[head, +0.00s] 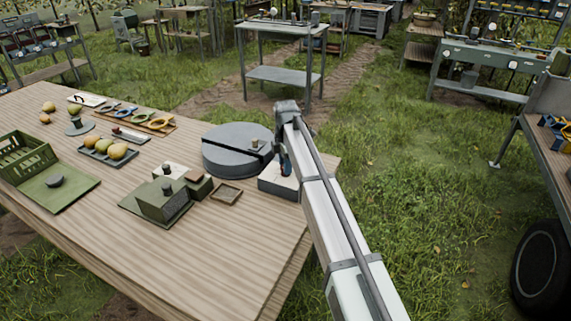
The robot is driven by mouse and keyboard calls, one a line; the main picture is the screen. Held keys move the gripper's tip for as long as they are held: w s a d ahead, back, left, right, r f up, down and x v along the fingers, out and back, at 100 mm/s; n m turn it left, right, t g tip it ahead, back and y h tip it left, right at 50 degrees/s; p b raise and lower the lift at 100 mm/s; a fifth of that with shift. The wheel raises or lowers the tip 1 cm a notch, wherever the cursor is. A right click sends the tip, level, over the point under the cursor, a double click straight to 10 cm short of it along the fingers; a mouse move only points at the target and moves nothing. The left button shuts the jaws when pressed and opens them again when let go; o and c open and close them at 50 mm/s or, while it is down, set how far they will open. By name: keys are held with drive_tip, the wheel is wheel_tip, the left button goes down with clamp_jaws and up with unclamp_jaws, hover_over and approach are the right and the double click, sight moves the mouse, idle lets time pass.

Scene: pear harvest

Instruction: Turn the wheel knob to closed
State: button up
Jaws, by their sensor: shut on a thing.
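My arm reaches in from the lower right, and my gripper (285,167) points down at a white box (277,184) near the right edge of the wooden table. The gripper is small and partly hidden by my own arm. It is shut on a small dark part on top of this box, which I take to be the wheel knob. The knob's shape and its turned position cannot be made out, nor can any open or closed marking.
A round grey drum (228,160) stands close left of the white box. A green box (162,199) and a small wooden tray (226,194) lie nearer the front. A green crate (25,160) and a tray of pears (105,155) are farther left. The front tabletop is clear.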

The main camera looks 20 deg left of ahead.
drive_tip(key=o, duration=1.1)
drive_tip(key=shift+c, duration=0.2)
wheel_tip(320, 180, up, 14)
drive_tip(key=shift+f, duration=0.1)
